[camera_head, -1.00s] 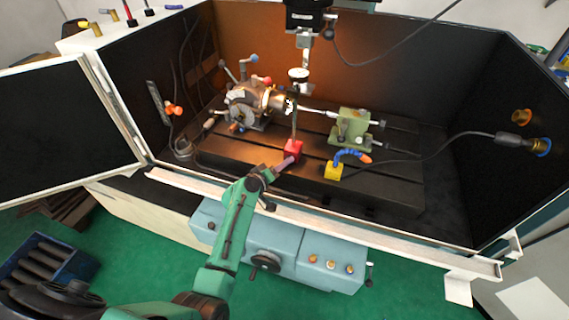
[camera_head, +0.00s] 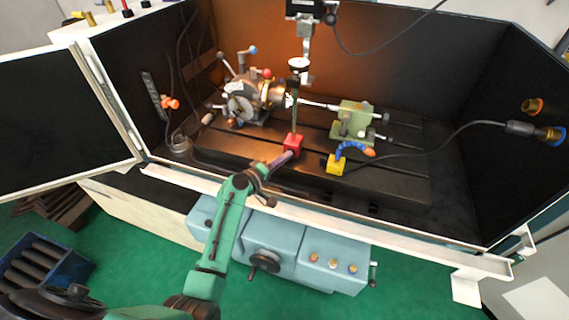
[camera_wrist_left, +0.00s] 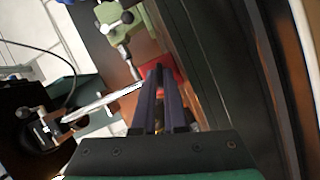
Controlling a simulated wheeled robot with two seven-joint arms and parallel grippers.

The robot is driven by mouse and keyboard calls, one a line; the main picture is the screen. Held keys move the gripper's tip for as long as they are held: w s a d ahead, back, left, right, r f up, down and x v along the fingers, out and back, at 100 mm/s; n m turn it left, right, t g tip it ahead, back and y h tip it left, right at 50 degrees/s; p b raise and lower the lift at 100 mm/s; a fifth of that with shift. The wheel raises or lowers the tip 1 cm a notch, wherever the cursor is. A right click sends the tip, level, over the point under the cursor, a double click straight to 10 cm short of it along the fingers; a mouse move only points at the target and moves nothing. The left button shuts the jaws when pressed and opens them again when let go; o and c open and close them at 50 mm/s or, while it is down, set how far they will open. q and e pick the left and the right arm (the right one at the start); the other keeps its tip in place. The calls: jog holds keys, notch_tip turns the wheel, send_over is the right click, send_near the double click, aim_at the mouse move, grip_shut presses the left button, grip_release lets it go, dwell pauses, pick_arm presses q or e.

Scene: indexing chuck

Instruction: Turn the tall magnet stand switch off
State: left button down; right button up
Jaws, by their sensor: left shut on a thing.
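The tall magnet stand has a red base (camera_head: 293,143) on the slotted machine table, with a thin upright rod rising to a round dial gauge (camera_head: 299,64). My left gripper (camera_head: 287,156) reaches in over the front rail to the near face of the red base. Its two long dark fingers are close together, shut on the small switch there, which they hide. In the left wrist view the fingertips (camera_wrist_left: 159,70) meet the red base (camera_wrist_left: 176,71). I cannot make out the switch's angle. My right gripper is not in view.
A yellow magnet base (camera_head: 334,166) with a blue hose and orange nozzle stands right of the red base. The chuck (camera_head: 250,98) is behind left, the green tailstock (camera_head: 353,120) behind right. The white front rail (camera_head: 400,238) runs under my left arm.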

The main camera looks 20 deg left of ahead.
pick_arm(q)
jog(key=shift+f+n+t+h+b, duration=0.3)
jog(key=shift+f+n+t+b, duration=0.1)
jog(key=shift+n+b, duration=0.7)
jog(key=shift+r+n+t+b, duration=0.15)
jog(key=shift+n+t+b, duration=0.15)
jog(key=shift+n+b, duration=0.5)
jog(key=c, duration=1.2)
grip_release()
jog(key=shift+c, duration=0.2)
jog(key=shift+a, duration=0.1)
jog(key=shift+s, duration=0.1)
jog(key=b+v, duration=0.3)
jog(key=v, duration=1.1)
jog(key=shift+a, duration=0.25)
